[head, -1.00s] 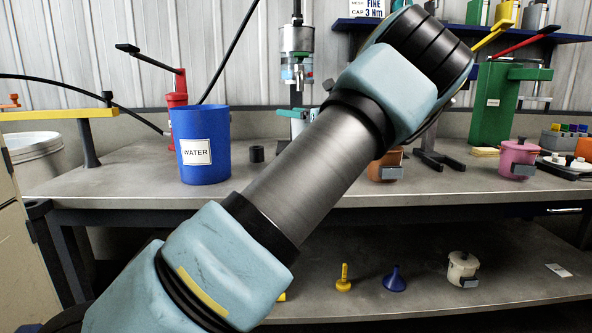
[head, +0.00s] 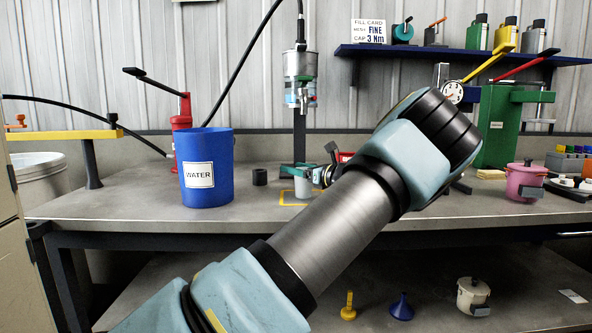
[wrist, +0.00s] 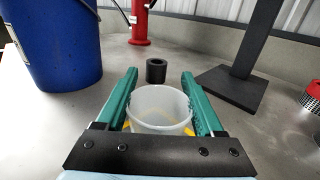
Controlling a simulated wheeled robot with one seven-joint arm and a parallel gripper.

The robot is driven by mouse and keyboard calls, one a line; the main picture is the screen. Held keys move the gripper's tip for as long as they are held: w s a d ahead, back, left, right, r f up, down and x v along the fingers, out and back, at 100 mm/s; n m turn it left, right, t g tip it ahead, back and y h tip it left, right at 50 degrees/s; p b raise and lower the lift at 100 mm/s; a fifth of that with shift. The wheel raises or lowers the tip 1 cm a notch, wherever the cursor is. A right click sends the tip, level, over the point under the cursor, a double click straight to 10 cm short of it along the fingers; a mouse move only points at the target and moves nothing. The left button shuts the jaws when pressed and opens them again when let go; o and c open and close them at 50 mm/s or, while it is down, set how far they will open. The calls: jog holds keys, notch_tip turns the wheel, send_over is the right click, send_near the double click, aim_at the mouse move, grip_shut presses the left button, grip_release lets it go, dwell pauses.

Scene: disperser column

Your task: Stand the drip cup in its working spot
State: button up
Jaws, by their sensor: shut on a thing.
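The drip cup is a translucent whitish cup (wrist: 160,108), upright between the green fingers of my gripper (wrist: 160,90) in the wrist view. My gripper is shut on it. In the head view the gripper (head: 302,172) and the pale cup (head: 303,190) are small, below the disperser head (head: 300,70). A yellow square outline (head: 285,204) on the bench lies at the cup; yellow bits also show beside the cup in the wrist view (wrist: 189,131). I cannot tell whether the cup touches the bench.
A blue WATER bucket (head: 207,170) and a small black cylinder (head: 259,177) stand left of the cup. The column base (wrist: 232,89) stands just behind, to the right in the wrist view. A pink pot (head: 524,182) is far right. The bench front is clear.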

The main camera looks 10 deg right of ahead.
jog(key=shift+f, duration=0.1)
jog(key=o, duration=1.3)
jog(key=v, duration=1.2)
jog(key=shift+p, duration=0.3)
